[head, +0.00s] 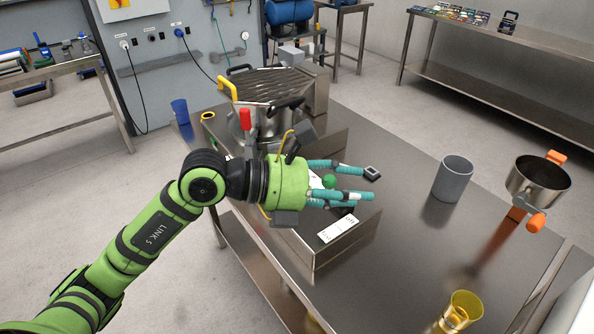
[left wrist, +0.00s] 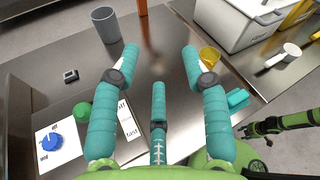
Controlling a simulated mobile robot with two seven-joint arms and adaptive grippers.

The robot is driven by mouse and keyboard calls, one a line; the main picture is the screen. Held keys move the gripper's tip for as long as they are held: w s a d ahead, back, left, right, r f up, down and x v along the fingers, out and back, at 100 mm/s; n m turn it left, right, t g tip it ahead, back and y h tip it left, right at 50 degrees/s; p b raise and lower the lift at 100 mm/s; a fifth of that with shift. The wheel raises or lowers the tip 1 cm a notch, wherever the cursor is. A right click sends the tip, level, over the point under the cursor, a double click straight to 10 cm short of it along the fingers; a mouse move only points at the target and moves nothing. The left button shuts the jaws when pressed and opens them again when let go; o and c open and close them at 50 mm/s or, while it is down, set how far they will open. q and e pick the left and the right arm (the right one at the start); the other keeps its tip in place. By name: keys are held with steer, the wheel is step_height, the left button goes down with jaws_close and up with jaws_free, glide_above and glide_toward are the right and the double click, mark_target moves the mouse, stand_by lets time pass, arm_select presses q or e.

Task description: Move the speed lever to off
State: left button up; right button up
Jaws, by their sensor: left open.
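A green ball knob (head: 329,181), which looks like the speed lever's end, shows among my left gripper's fingers in the head view. In the left wrist view the green ball (left wrist: 82,112) is just left of the left finger. Beside it is a white label strip (left wrist: 128,122) reading "off" and "fast", partly hidden by the fingers. The lever's shaft is hidden. My left gripper (head: 360,183) is open with teal fingers over the steel machine (head: 338,254); it also shows in the left wrist view (left wrist: 160,62). I cannot tell whether a finger touches the ball.
A blue knob (left wrist: 52,141) sits on a white dial left of the ball. A grey cup (head: 453,179), a steel pot (head: 538,181) and a yellow cup (head: 461,309) stand to the right.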

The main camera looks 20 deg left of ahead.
mark_target(326, 179)
arm_select(q)
steer(key=w+a+f+t+y, duration=0.25)
steer(key=w+a+y, duration=0.25)
steer(key=a+y, duration=0.4)
steer(key=shift+g+h, duration=0.55)
steer(key=shift+h, duration=0.25)
steer(key=shift+a+f+b+x, duration=0.1)
steer(key=shift+a+b+x, duration=0.1)
steer(key=shift+x, duration=1.1)
steer(key=shift+a+f+b+x, duration=0.15)
steer(key=shift+b+x, duration=0.1)
steer(key=shift+x, duration=1.05)
steer(key=shift+a+f+b+x, duration=0.1)
steer(key=shift+b+x, duration=0.1)
steer(key=shift+x, duration=1.05)
steer(key=shift+d+f+b, duration=0.15)
steer(key=shift+f+b, duration=0.1)
steer(key=shift+b, duration=0.1)
steer(key=shift+w, duration=0.15)
